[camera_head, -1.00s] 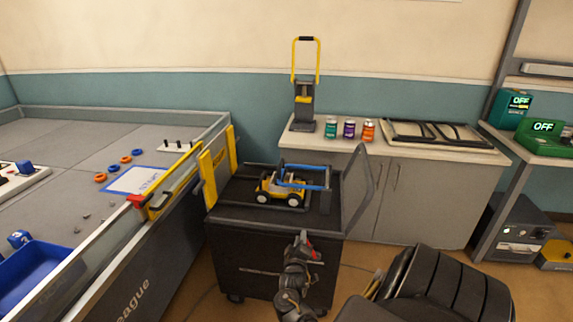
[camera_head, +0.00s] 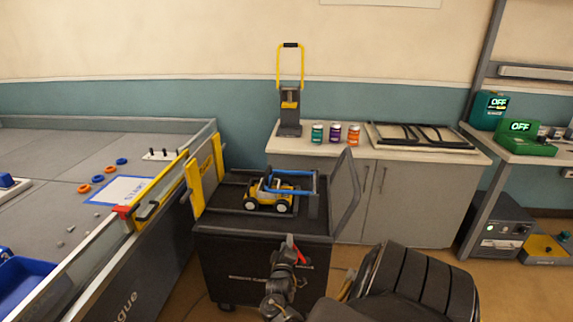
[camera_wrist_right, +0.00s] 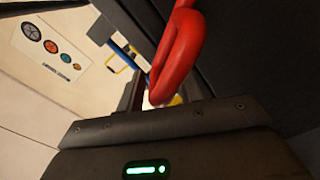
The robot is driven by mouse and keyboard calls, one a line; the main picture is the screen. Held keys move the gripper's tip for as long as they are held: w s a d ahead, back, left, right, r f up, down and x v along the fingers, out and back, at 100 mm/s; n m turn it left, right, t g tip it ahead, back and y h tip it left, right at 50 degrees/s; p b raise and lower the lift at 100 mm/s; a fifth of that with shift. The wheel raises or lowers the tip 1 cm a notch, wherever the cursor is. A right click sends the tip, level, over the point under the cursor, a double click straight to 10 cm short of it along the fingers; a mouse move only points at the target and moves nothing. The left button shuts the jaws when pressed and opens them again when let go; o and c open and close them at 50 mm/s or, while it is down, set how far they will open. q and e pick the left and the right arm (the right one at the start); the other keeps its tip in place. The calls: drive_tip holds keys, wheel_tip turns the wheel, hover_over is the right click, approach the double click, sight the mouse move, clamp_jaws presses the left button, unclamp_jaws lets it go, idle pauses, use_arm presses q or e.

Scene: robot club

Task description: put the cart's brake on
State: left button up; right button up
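The cart (camera_head: 215,262) is a dark box on castors with a black top and a grey push handle (camera_head: 347,190) at its right end. One castor (camera_head: 226,307) shows low at the left; I cannot make out a brake. My right gripper (camera_head: 293,250) is in front of the cart's near side, toward its right, below the top edge. I cannot tell whether it touches the cart. In the right wrist view a red loop-shaped part (camera_wrist_right: 181,45) fills the space before the palm. Whether the fingers are apart is unclear. My left gripper is out of view.
A yellow toy vehicle (camera_head: 267,196) with a blue arm sits on the cart. The walled game table (camera_head: 90,275) is at the left. A cabinet (camera_head: 400,205) stands behind.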

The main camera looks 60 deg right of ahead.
drive_tip(key=shift+f, duration=0.1)
